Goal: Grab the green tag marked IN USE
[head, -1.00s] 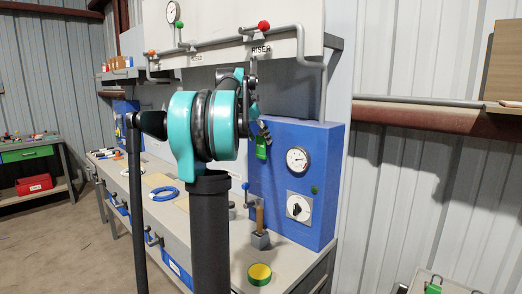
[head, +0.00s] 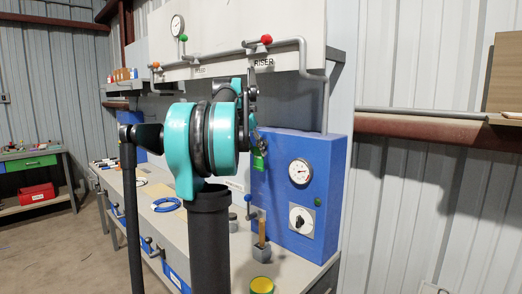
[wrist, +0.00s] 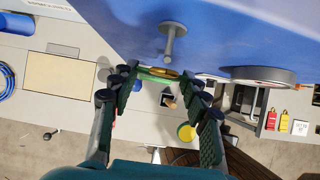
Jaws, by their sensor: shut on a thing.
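The green tag (head: 259,161) hangs in front of the left part of the blue cabinet in the head view. My gripper (head: 256,142) is just above it, partly hidden by my arm. In the wrist view the tag shows nearly edge-on as a green and yellowish strip (wrist: 158,73) between the fingertips of my gripper (wrist: 160,76). The fingers are shut on it. A grey peg (wrist: 172,42) sticks out of the blue cabinet face, and the tag looks apart from it. The tag's lettering cannot be read.
The blue cabinet (head: 275,195) carries a gauge (head: 300,171) and a dial switch (head: 301,220). A wooden-handled tool in a grey block (head: 262,251) and a yellow-green round item (head: 262,285) stand on the bench. Pipes run above.

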